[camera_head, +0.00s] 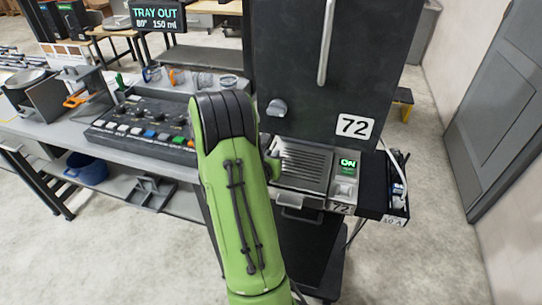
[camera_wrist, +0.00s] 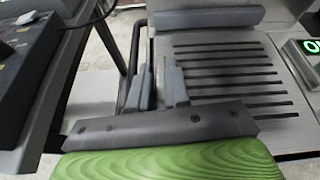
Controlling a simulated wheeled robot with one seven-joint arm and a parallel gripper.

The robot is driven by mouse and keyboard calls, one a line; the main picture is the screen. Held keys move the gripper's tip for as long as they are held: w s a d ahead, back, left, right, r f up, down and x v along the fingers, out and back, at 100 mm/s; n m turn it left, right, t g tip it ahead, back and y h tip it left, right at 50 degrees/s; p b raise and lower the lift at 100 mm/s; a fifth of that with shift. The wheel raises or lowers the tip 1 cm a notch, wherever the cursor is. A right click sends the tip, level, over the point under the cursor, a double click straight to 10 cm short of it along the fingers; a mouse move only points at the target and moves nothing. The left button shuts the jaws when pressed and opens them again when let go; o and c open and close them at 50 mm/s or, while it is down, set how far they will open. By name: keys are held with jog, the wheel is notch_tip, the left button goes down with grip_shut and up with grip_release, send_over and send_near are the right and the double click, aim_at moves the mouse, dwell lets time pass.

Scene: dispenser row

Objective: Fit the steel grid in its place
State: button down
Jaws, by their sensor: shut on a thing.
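The steel grid (camera_head: 303,166) is a flat plate with dark parallel slots. It lies at the front of the black dispenser marked 72 (camera_head: 335,60), left of the lit ON panel (camera_head: 347,166). In the wrist view the grid (camera_wrist: 225,68) fills the upper right. My gripper (camera_wrist: 158,70) is at the grid's left edge, one finger over the plate and one just outside it, and is shut on that edge. In the head view my green arm hides the gripper. Whether the grid rests fully flush in its recess I cannot tell.
A bench (camera_head: 145,185) with a button panel (camera_head: 145,125) and several cups stands left. A screen (camera_head: 157,15) reads TRAY OUT, 80°, 150 ml. A dark side bin (camera_head: 385,190) sits right of the ON panel. The floor at right is clear.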

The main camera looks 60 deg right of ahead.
jog(key=shift+f, duration=0.2)
jog(key=c, duration=1)
grip_release()
jog(key=shift+a, duration=0.1)
jog(key=v, duration=0.2)
jog(key=shift+a+r, duration=0.1)
jog(key=shift+a, duration=0.2)
jog(key=b, duration=0.2)
jog(key=a+b, duration=0.1)
jog(key=b, duration=0.1)
jog(key=shift+s+r, duration=0.1)
jog(key=shift+r, duration=0.1)
jog(key=b+v, duration=0.7)
jog(key=v, duration=0.5)
jog(key=shift+d+r, duration=0.1)
